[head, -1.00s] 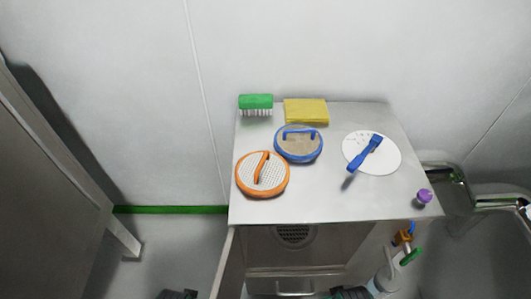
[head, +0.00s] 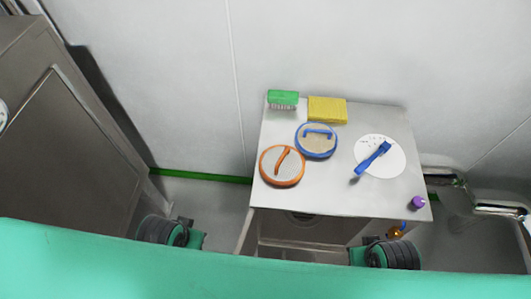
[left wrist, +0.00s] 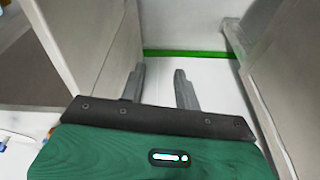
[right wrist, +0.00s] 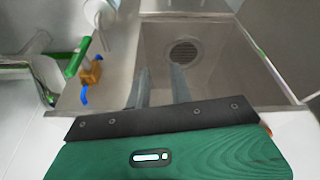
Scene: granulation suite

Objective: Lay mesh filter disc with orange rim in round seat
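The mesh filter disc with orange rim (head: 282,179) lies flat at the left of the steel table top, its orange handle bar on top. A similar disc with a blue rim and handle (head: 316,153) lies just behind it to the right. I cannot make out a round seat for certain. My left gripper (left wrist: 160,82) is open and empty in the left wrist view, over floor between grey panels.
On the table (head: 340,190) are a green brush (head: 283,97), a yellow cloth (head: 327,110), a white disc (head: 396,164) with a blue tool (head: 373,158), and a purple knob (head: 418,203). A grey cabinet (head: 85,150) stands left, metal pipework (head: 500,210) right.

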